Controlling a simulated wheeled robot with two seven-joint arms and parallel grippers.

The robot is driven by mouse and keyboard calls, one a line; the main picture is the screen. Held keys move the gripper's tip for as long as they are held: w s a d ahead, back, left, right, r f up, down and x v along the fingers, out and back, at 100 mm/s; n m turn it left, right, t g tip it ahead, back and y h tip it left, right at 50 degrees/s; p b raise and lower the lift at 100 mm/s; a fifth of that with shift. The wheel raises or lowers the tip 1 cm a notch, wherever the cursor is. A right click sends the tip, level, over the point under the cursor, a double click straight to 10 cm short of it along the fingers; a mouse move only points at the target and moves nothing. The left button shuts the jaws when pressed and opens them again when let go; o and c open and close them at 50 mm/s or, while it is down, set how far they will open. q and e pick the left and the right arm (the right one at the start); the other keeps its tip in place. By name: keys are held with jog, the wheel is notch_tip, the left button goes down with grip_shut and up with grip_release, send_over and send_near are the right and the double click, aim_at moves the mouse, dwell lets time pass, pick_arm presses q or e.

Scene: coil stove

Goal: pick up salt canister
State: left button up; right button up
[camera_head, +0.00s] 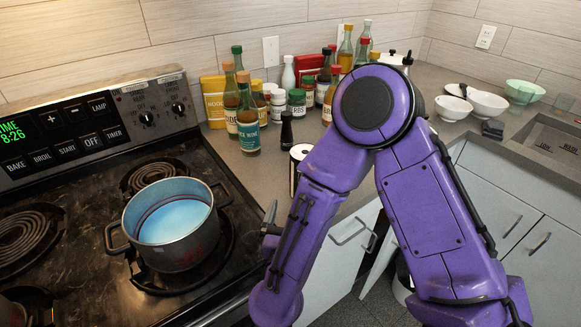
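A small cylinder with a white top (299,152) and dark side stands on the counter just right of the stove. It may be the salt canister, but I cannot read a label, and my purple arm hides its right side. My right arm comes in from the lower right, bends at a high elbow and runs down to the left. A grey, pointed part, apparently a finger of my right gripper (270,218), shows between the pot and my forearm, below and left of the cylinder. The rest of that gripper is hidden. My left gripper is out of view.
A pot (172,232) with pale blue contents sits on a burner beside my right wrist. A black shaker (286,130) and a teal-labelled bottle (247,120) stand close behind the cylinder, before several jars. White bowls (487,104) and a sink are at right.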

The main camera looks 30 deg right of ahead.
jog(key=p+x, duration=0.5)
jog(key=x, duration=0.5)
jog(key=shift+a+r, duration=0.1)
jog(key=shift+a, duration=0.05)
jog(key=shift+w+d, duration=0.2)
jog(key=shift+d, duration=0.1)
jog(key=shift+a, duration=0.1)
jog(key=c, duration=1.4)
jog(key=shift+c, duration=1.3)
